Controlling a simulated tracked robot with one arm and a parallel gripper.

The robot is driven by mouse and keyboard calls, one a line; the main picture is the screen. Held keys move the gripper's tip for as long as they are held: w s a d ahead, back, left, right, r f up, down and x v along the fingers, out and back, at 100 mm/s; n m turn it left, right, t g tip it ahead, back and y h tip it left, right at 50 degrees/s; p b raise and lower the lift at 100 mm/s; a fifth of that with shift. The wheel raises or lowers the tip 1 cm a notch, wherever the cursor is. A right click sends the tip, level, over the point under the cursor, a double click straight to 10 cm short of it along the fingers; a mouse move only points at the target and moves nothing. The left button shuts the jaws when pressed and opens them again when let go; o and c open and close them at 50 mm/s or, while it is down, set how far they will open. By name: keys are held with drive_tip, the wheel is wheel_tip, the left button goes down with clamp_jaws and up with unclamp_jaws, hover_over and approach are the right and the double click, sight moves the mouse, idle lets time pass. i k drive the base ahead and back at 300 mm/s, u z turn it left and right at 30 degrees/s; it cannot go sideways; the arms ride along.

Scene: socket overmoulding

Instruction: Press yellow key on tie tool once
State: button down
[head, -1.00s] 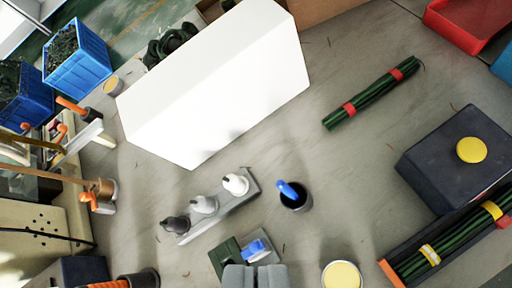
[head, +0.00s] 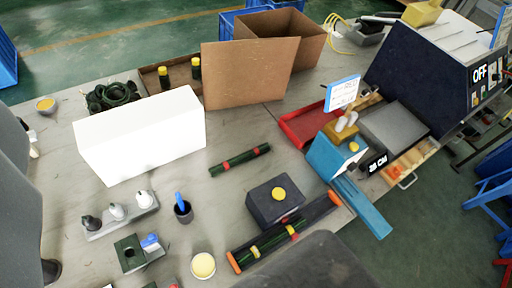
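A dark box with a round yellow key (head: 278,194) on top stands on the grey table, right of centre at the front; I take it as the tie tool (head: 262,208). The key looks raised and nothing touches it. A long dark tray (head: 324,212) with orange ends lies against its front side. It holds green cables with yellow ties. My gripper's fingertips do not show in this view. Grey and dark parts at the left edge and bottom, probably mine, are cut off by the frame.
A white block (head: 140,135) stands at the left. A red-banded green bundle (head: 240,160) lies behind the box. A blue machine (head: 330,155) stands at the right.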

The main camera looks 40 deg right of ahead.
sight(278, 194)
drive_tip(key=u, duration=0.2)
drive_tip(key=k, duration=1.4)
drive_tip(key=z, duration=0.7)
